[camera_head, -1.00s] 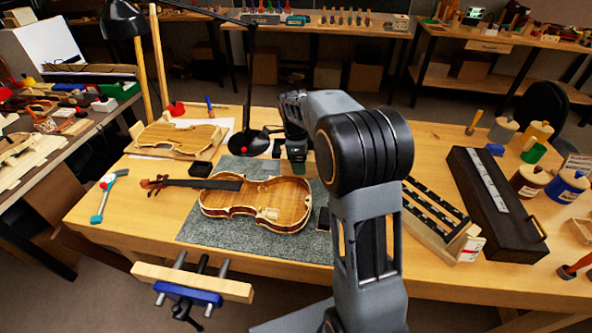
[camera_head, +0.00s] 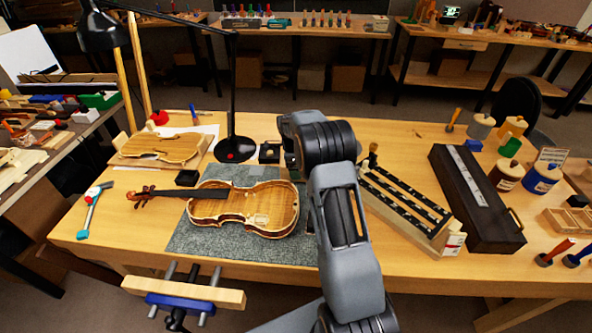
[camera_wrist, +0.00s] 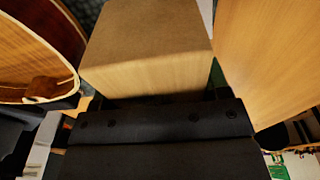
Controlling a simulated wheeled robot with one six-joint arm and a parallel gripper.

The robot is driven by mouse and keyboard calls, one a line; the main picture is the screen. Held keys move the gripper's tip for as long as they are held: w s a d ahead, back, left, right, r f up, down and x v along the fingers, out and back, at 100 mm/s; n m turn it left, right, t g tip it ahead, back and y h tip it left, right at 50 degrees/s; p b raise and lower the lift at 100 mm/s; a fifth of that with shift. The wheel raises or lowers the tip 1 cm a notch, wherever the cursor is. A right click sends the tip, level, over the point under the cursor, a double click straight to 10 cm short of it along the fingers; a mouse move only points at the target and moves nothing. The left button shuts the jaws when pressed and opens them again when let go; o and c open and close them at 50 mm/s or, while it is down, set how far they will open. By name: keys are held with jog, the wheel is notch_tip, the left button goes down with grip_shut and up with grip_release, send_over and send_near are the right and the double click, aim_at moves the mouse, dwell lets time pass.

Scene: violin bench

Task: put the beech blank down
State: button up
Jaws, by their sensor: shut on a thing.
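The beech blank (camera_wrist: 148,35) is a pale, smooth wooden block in the wrist view, with a browner upper face. My gripper (camera_wrist: 155,112) is shut on it; the black gripper body fills the lower part of that view and the fingertips are not clearly seen. In the head view my own arm hides the gripper and the blank, beyond the right end of the violin and mat. I cannot tell whether the blank touches anything below.
An open violin body (camera_head: 245,208) lies on a grey mat (camera_head: 205,245); its edge (camera_wrist: 40,50) is close left of the blank. A black lamp (camera_head: 233,100) stands behind. A slotted rack (camera_head: 405,205) and long dark case (camera_head: 475,200) are on the right.

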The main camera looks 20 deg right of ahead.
jog(key=shift+f, duration=0.6)
jog(key=shift+f, duration=0.1)
jog(key=shift+f, duration=0.15)
jog(key=o, duration=1.2)
